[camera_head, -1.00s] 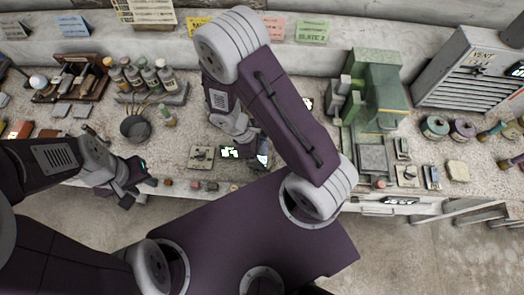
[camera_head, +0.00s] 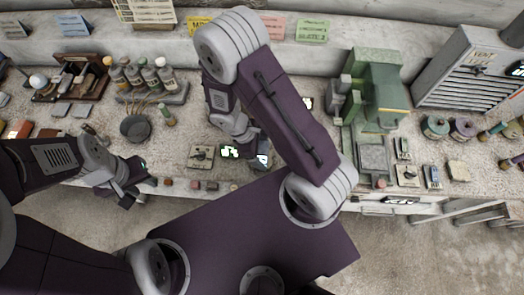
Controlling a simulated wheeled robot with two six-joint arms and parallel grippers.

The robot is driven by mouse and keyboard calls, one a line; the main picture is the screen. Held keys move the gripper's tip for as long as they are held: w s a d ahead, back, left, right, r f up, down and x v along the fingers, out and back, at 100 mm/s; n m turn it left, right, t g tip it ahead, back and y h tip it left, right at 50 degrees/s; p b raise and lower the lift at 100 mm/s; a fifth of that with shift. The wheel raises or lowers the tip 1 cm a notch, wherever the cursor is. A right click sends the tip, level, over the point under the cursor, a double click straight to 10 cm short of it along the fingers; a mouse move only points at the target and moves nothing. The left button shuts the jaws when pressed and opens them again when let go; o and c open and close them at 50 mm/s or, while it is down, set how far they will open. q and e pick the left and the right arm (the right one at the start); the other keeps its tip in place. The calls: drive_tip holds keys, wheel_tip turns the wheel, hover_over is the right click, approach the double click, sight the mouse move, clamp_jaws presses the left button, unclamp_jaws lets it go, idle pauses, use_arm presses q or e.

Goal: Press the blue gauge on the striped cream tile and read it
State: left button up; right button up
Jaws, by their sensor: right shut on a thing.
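My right gripper (camera_head: 261,160) is low over the front middle of the bench, partly hidden by its own arm. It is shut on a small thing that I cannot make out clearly. My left gripper (camera_head: 136,180) is at the bench's front edge on the left; its jaw gap is not clear. A small bluish block (camera_head: 432,177), possibly the blue gauge, is on the bench at the right, well apart from both grippers. A pale tile (camera_head: 201,157) with a dark mark lies left of my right gripper. Another pale tile (camera_head: 408,176) lies beside the bluish block. Stripes are too small to tell.
A green machine (camera_head: 375,90) stands right of my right arm. A grey slatted cabinet (camera_head: 468,75) is at the back right. Bottles (camera_head: 150,78) in a rack and a dark bowl (camera_head: 135,128) stand at the left. Several small blocks line the front edge.

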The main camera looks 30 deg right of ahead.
wheel_tip(320, 180, up, 7)
drive_tip(key=p, duration=0.7)
idle(0.5)
drive_tip(key=shift+s+f, duration=0.1)
idle(0.9)
